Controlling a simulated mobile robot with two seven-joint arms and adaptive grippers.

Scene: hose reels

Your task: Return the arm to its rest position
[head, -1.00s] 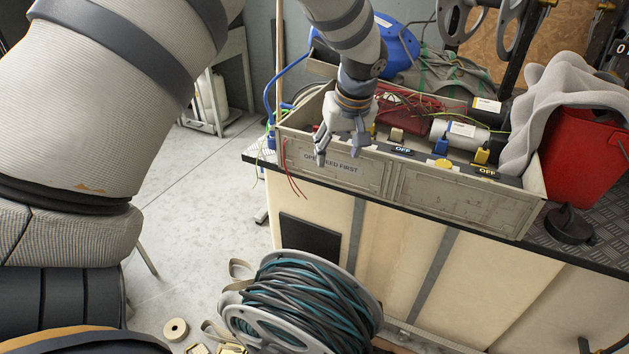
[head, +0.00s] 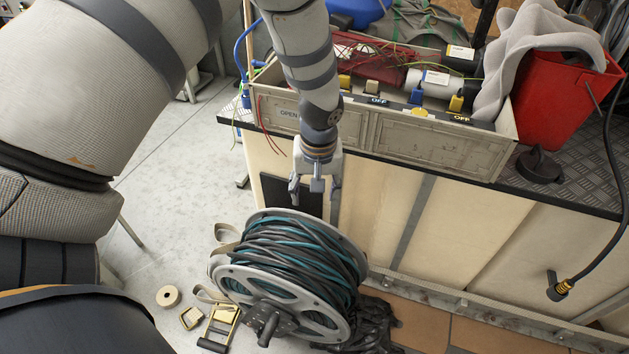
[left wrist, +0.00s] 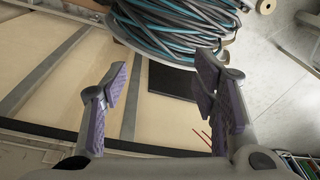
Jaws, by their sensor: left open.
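My left arm comes in from the left in the head view, and its left gripper (head: 315,190) hangs fingers-down just above and behind the hose reel (head: 290,265). The left gripper is open, with nothing between its fingers. In the left wrist view its two purple-padded fingers (left wrist: 165,95) stand wide apart, with the coiled grey and teal hose (left wrist: 175,22) beyond them. The reel sits on the floor in front of the workbench. I see no contact between fingers and reel. My right gripper is not in view.
A crate (head: 440,147) of wires and switches stands on the workbench edge. A red bucket (head: 560,105) with a grey cloth is to its right. A black cable (head: 606,225) hangs at the far right. A tape roll (head: 168,296) lies on the floor. The floor left of the reel is mostly clear.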

